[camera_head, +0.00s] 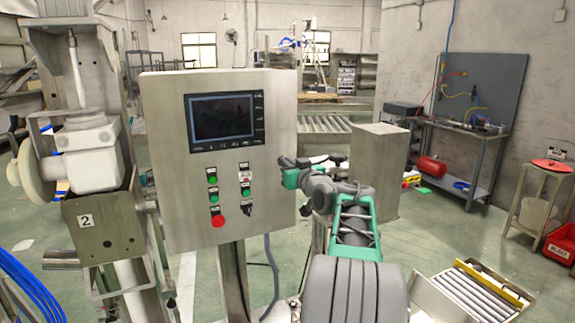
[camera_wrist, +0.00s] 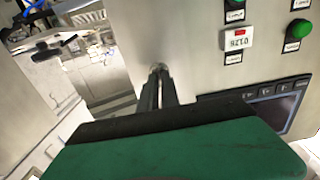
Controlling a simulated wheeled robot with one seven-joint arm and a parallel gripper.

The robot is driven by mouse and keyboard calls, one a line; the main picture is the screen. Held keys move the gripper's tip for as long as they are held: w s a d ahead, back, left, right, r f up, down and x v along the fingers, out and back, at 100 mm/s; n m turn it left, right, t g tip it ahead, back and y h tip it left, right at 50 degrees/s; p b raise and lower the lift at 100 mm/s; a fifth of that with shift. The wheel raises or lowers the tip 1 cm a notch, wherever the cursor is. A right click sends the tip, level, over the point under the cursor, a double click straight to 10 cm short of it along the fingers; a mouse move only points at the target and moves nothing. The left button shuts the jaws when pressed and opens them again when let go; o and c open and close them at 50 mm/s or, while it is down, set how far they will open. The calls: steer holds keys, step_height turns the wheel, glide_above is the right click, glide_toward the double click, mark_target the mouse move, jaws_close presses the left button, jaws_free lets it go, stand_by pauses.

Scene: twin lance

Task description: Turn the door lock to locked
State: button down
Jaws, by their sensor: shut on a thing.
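The grey metal control cabinet (camera_head: 160,130) has a door with a screen and buttons; its face also fills much of the wrist view (camera_wrist: 190,50). The door lock (camera_wrist: 158,67) shows only as a small round metal piece at my fingertips. In the head view it is hidden behind my gripper (camera_head: 282,162), which reaches the right part of the door. In the wrist view my gripper's (camera_wrist: 158,80) two dark fingers are close together on the lock. The fingers cover most of it, so I cannot tell which way it is turned.
The dark screen (camera_head: 221,117) sits above green buttons, a red stop button (camera_head: 218,220) and a black selector switch (camera_head: 247,210). A grey pedestal (camera_head: 378,165) stands right of the cabinet, and a roller conveyor (camera_head: 480,290) lies lower right.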

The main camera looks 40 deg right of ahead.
steer(key=shift+f+b, duration=0.15)
steer(key=shift+b, duration=0.4)
steer(key=n+b, duration=1.2)
steer(key=b, duration=0.1)
steer(key=n+b, duration=0.5)
steer(key=b, duration=0.2)
steer(key=shift+a+f+n, duration=0.1)
steer(key=shift+a+n, duration=0.15)
steer(key=shift+n, duration=0.15)
steer(key=c, duration=1.6)
jaws_free()
